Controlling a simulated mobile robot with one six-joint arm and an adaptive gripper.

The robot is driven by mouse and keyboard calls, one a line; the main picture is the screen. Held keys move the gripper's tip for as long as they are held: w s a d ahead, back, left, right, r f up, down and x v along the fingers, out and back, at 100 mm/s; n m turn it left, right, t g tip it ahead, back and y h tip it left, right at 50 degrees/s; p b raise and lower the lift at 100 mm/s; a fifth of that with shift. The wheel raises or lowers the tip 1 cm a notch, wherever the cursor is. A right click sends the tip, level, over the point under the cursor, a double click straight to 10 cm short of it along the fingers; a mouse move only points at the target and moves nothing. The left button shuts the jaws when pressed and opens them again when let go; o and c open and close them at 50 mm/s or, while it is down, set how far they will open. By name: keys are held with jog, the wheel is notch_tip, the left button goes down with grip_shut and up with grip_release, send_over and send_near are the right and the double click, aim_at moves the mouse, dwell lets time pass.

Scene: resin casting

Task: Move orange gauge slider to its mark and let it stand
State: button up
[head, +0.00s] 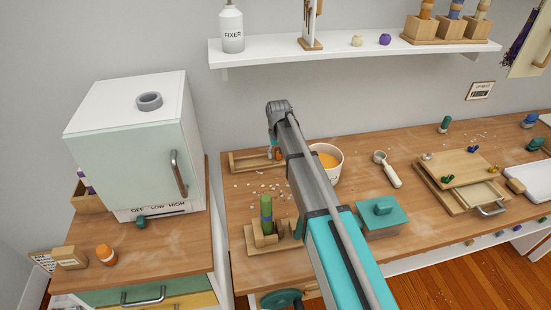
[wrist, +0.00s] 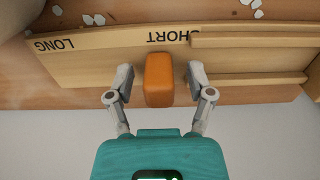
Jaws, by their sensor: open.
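The orange gauge slider (wrist: 159,80) is a small rounded block on the wooden gauge (wrist: 85,62). In the wrist view it stands beside the word SHORT, and the word LONG is near the left end. My gripper (wrist: 160,77) is open with one finger on each side of the slider, and small gaps show. In the head view the gauge (head: 238,165) lies at the back of the bench, and the slider (head: 278,154) is partly hidden by my gripper (head: 275,150).
A white bowl of orange liquid (head: 327,178) stands just right of my arm. A green-topped piece on a wooden stand (head: 266,212) is in front of the gauge. White chips (head: 262,188) are scattered between them. A shelf (head: 350,50) hangs above the bench.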

jog(key=shift+f, duration=0.3)
grip_shut()
dwell(0.4)
